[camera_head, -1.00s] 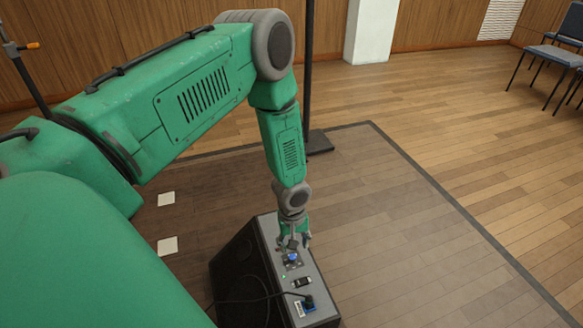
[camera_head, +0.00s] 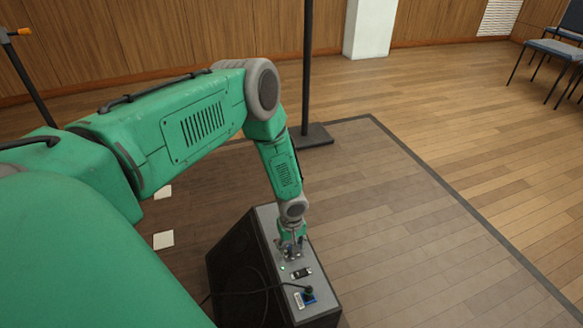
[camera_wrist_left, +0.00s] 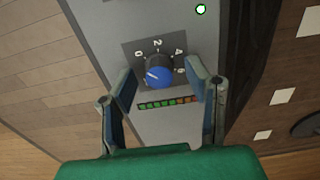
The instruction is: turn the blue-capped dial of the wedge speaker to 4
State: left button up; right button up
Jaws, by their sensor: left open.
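The wedge speaker (camera_head: 262,222) stands on the floor with its grey control panel facing up. Its blue-capped dial (camera_wrist_left: 158,74) shows in the left wrist view, with white figures 0, 2 and 4 around it and another figure at the right. A light mark on the cap points left, near the 0 side. My left gripper (camera_head: 291,251) is down at the panel. In the left wrist view its open fingers (camera_wrist_left: 160,82) stand either side of the dial, with gaps visible. The gripper mostly hides the dial in the head view. My right gripper is out of view.
A row of coloured level lights (camera_wrist_left: 167,103) lies below the dial, and a green light (camera_wrist_left: 201,9) glows above. A black stand (camera_head: 313,136) rises behind.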

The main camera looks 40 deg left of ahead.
pick_arm(q)
jog(key=shift+d+f, duration=0.15)
jog(key=shift+f, duration=0.1)
grip_shut()
jog(key=shift+m, duration=0.3)
jog(key=m, duration=1)
jog(key=shift+m+b, duration=0.3)
jog(key=m, duration=1)
jog(key=shift+b, duration=0.4)
